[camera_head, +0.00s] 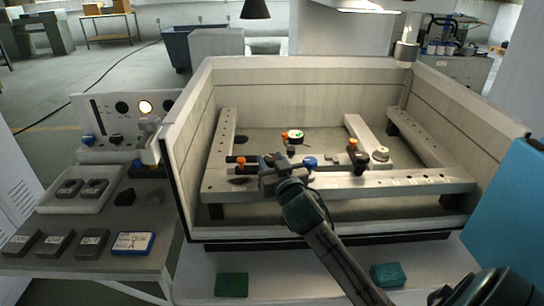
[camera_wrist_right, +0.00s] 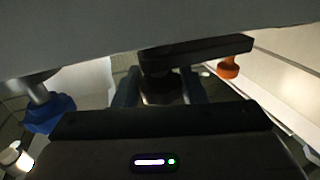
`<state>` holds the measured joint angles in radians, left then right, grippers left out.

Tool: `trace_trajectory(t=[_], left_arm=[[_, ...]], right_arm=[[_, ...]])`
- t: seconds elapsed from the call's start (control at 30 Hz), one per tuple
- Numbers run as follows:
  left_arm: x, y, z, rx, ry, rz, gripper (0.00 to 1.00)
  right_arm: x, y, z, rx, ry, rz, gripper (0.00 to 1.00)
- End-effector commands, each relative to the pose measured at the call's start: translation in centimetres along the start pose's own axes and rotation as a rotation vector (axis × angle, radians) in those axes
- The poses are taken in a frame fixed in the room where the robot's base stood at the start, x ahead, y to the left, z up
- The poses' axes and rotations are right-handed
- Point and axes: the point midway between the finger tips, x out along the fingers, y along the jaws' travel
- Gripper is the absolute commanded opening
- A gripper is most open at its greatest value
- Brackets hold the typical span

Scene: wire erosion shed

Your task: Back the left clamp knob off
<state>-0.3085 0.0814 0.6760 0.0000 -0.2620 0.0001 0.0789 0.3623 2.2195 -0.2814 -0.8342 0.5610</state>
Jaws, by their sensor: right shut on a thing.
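My right gripper (camera_head: 268,168) reaches into the tank at the left part of the front rail (camera_head: 400,182). In the right wrist view its two fingers (camera_wrist_right: 160,92) close on a dark round knob (camera_wrist_right: 160,88) at a dark clamp bar (camera_wrist_right: 205,50). I take this to be the left clamp knob. In the head view the gripper hides the knob; dark clamp parts (camera_head: 252,158) and an orange knob (camera_head: 240,162) show to its left. The orange knob also shows in the right wrist view (camera_wrist_right: 229,68). My left gripper is not in view.
A blue knob (camera_head: 310,162) stands close right of the gripper. Another dark clamp (camera_head: 360,164) with an orange knob (camera_head: 352,144) is farther right. A round red, white and green part (camera_head: 293,136) lies behind. Tank walls (camera_head: 300,75) surround the rails. A control panel (camera_head: 118,125) stands left.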

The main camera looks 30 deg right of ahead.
Motion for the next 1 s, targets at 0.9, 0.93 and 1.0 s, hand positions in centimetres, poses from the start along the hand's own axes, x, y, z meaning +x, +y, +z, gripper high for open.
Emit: trace_trajectory(t=[0.9, 0.93, 1.0], left_arm=[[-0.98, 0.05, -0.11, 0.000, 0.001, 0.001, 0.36], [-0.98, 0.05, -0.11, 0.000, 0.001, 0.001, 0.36], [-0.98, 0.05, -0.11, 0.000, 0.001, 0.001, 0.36]], right_arm=[[0.07, -0.01, -0.14, 0.000, 0.005, -0.144, 0.49], [0.07, -0.01, -0.13, 0.000, 0.004, -0.144, 0.55], [0.06, -0.01, -0.11, 0.000, 0.004, -0.144, 0.59]])
